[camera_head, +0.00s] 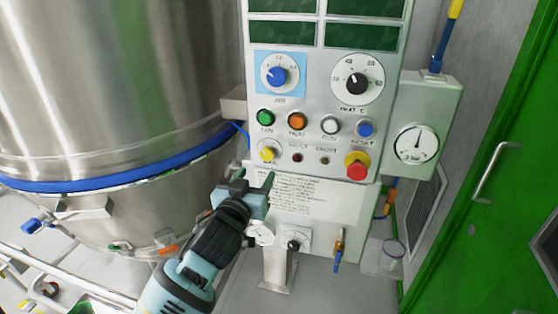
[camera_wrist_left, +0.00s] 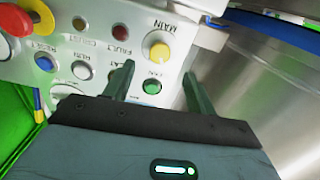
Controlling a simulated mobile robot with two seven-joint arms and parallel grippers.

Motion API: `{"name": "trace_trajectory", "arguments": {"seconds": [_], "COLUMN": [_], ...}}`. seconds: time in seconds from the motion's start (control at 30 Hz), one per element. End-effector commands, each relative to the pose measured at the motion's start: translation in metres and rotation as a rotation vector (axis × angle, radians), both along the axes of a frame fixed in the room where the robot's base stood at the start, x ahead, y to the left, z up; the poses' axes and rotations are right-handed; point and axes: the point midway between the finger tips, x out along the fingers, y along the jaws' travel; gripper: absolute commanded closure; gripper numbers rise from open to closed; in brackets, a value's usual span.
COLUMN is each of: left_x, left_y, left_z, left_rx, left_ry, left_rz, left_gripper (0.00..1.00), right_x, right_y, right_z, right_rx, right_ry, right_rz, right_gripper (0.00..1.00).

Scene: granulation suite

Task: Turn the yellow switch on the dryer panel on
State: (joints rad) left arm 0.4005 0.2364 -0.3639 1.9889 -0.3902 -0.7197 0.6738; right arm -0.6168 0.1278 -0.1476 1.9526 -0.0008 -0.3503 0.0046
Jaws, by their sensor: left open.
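The dryer panel (camera_head: 327,188) is a pale upright box with dials, buttons and lamps. The yellow switch (camera_head: 267,154) sits at its lower left, under the green button. In the left wrist view the yellow switch (camera_wrist_left: 157,46), labelled MAIN, lies beyond the fingertips and is not touched. My left gripper (camera_head: 255,179) is open and empty, just below the yellow switch in the head view. In the left wrist view its two fingers (camera_wrist_left: 158,75) stand apart, with the green button (camera_wrist_left: 152,86) showing between them. My right gripper is not in view.
A red emergency knob (camera_head: 357,168) on a yellow base is at the panel's lower right. A large steel vessel (camera_head: 110,80) with a blue band stands close on the left. A gauge box (camera_head: 417,143) and a green door (camera_head: 500,210) are on the right.

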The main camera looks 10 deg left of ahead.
Motion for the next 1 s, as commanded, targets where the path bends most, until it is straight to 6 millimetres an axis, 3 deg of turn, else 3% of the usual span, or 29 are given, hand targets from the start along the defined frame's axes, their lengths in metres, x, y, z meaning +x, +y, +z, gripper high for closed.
{"name": "trace_trajectory", "arguments": {"seconds": [0.33, 0.7, 1.0], "left_x": [0.009, 0.057, 0.077], "left_y": [0.0, -0.001, -0.002], "left_z": [0.005, 0.005, 0.005], "left_rx": [0.0, 0.001, 0.0], "left_ry": [-0.009, -0.009, -0.008], "left_rz": [0.003, 0.003, 0.002], "left_gripper": [0.44, 0.44, 0.44], "right_x": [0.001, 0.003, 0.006], "right_y": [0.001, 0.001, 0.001], "right_z": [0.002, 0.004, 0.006], "right_rx": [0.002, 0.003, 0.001], "right_ry": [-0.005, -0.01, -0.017], "right_rz": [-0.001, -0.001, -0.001], "right_gripper": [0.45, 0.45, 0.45]}}
